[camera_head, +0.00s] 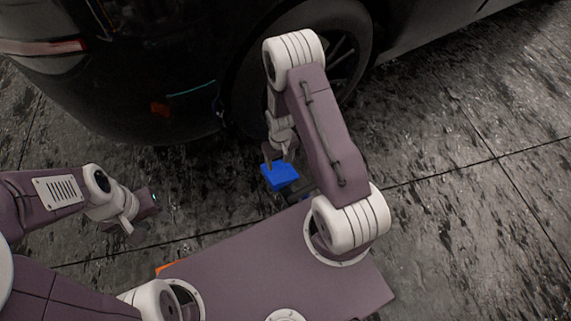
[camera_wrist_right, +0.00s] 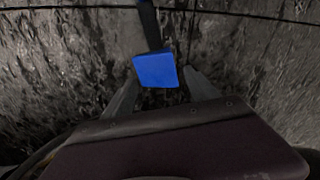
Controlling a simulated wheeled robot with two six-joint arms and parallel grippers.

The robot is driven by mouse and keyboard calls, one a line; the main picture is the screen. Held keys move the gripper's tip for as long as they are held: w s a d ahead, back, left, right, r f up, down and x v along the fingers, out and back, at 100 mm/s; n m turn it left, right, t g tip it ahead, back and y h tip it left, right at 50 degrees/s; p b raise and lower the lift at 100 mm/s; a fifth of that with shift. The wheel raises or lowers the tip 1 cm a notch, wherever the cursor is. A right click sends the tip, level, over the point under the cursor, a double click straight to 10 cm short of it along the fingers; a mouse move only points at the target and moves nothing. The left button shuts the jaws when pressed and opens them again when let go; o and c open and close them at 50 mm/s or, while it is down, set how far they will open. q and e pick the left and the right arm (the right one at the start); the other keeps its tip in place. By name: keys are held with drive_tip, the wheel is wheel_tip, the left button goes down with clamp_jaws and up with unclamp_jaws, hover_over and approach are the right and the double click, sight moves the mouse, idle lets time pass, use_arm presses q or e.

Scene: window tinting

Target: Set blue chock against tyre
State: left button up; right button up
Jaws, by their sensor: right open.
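The blue chock (camera_head: 281,176) sits low, away from the car's tyre (camera_head: 247,88), with floor showing between them. In the right wrist view the chock (camera_wrist_right: 156,68) shows its blue face just ahead of the fingertips. My right gripper (camera_head: 279,160) is at the chock from above. Its two fingers (camera_wrist_right: 160,84) stand apart, one on each side of the chock's near edge, with no clear contact. My left gripper (camera_head: 143,212) is off to the left over the floor, apart from the chock; its jaw gap is unclear. My right arm hides part of the tyre and wheel.
A dark bar (camera_wrist_right: 150,25) runs from the chock away from me in the wrist view. The black car body (camera_head: 130,85) fills the upper left. The wet, dark tiled floor (camera_head: 460,210) is clear to the right.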

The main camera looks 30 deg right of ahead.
drive_tip(key=s+a+r, duration=0.1)
drive_tip(key=s+r, duration=0.4)
drive_tip(key=r, duration=0.5)
drive_tip(key=s+a+r, duration=0.2)
drive_tip(key=s+r, duration=0.3)
drive_tip(key=r, duration=0.5)
drive_tip(key=shift+s+a+m+t, duration=0.3)
drive_tip(key=shift+s+m+t, duration=0.1)
